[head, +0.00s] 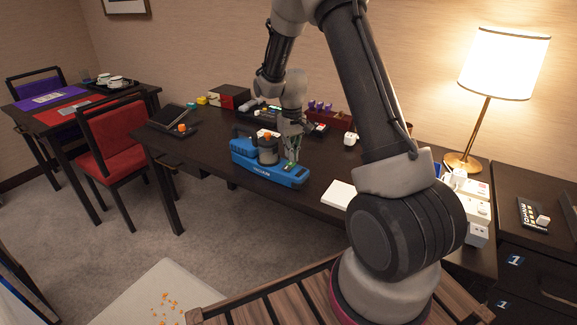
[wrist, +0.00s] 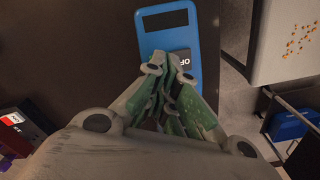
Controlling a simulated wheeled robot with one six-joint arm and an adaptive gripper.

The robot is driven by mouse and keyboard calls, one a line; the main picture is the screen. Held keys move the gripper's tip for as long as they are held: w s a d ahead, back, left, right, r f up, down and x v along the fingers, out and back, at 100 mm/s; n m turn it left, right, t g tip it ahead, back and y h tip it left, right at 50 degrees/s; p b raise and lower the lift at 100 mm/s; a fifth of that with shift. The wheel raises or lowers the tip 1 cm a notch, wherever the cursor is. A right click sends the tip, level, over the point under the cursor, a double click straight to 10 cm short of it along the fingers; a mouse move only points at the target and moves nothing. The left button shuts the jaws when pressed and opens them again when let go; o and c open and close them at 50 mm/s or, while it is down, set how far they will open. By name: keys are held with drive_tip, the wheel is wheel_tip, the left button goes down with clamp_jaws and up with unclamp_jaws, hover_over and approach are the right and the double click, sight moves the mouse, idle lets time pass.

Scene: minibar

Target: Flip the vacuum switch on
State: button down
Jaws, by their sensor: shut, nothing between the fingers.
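The blue handheld vacuum (head: 284,178) lies on the dark desk in the head view, with a grey and dark middle part. My gripper (head: 292,158) points down over its right part. In the wrist view, the vacuum (wrist: 154,40) shows a black panel near its end and a dark switch area (wrist: 184,54) with white letters reading about "OF". My gripper (wrist: 174,62) is shut and empty, its fingertips over the vacuum's top beside these letters. The fingers hide part of the switch area, and I cannot tell whether they touch it.
The desk (head: 215,172) has free room left of the vacuum. A white pad (head: 338,194) lies to its right; boxes and small items line the back. A lamp (head: 503,62) stands at right, a red chair (head: 112,140) at left. Orange crumbs (head: 166,304) lie on a pale surface below.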

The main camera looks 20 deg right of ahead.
drive_tip(key=shift+f, duration=1)
idle(0.3)
drive_tip(key=shift+r, duration=3.5)
drive_tip(key=shift+g, duration=0.7)
drive_tip(key=s, duration=0.5)
drive_tip(key=shift+s+f, duration=0.2)
drive_tip(key=shift+f, duration=0.15)
drive_tip(key=s+r+t, duration=0.3)
drive_tip(key=s+r, duration=0.8)
drive_tip(key=s, duration=0.2)
drive_tip(key=s+a+r+t, duration=0.1)
drive_tip(key=s+r+t, duration=0.1)
drive_tip(key=s+r, duration=0.9)
drive_tip(key=shift+s+m+t, duration=0.4)
drive_tip(key=shift+s, duration=1.1)
